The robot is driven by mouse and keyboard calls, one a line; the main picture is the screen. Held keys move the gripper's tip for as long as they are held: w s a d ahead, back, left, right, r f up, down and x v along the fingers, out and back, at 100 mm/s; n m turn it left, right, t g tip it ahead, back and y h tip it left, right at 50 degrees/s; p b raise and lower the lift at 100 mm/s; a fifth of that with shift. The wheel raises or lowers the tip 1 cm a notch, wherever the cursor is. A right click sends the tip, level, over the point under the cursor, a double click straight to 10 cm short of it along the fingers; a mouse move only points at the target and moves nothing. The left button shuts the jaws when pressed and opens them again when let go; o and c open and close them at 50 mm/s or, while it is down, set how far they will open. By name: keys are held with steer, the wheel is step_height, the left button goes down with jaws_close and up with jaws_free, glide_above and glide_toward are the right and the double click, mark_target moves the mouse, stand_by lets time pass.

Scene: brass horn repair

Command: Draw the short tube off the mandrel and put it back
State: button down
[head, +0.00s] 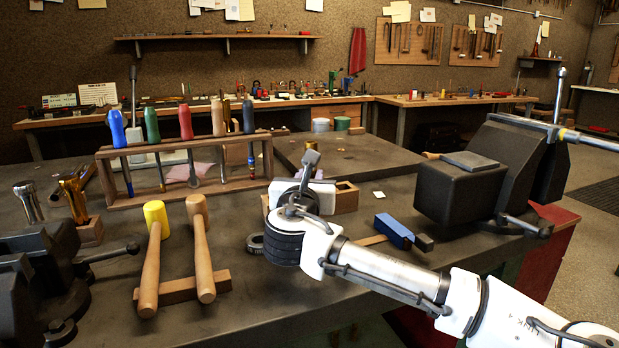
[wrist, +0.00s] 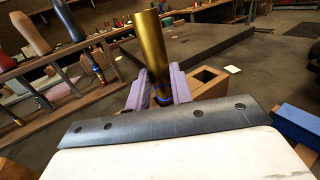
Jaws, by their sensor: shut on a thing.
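A brass tube (wrist: 153,45) stands up between the two purple fingers of my gripper (wrist: 158,92) in the wrist view. The fingers are shut on its lower part, and its bottom end is partly hidden between them.
A wooden rack (head: 132,198) of tools stands at the left, with two mallets (head: 151,258) (head: 200,250) in front. A wooden block (head: 346,197) with a square hole, also in the wrist view (wrist: 208,84), and a blue block (head: 394,231) lie near my gripper. A black vise (head: 455,192) stands right.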

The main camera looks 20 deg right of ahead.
steer(key=shift+f, duration=0.4)
steer(key=c, duration=1.2)
jaws_free()
steer(key=shift+o, duration=0.2)
steer(key=v, duration=1.3)
steer(key=shift+s+a+b, duration=0.15)
steer(key=shift+s+b, duration=0.25)
steer(key=shift+a, duration=0.1)
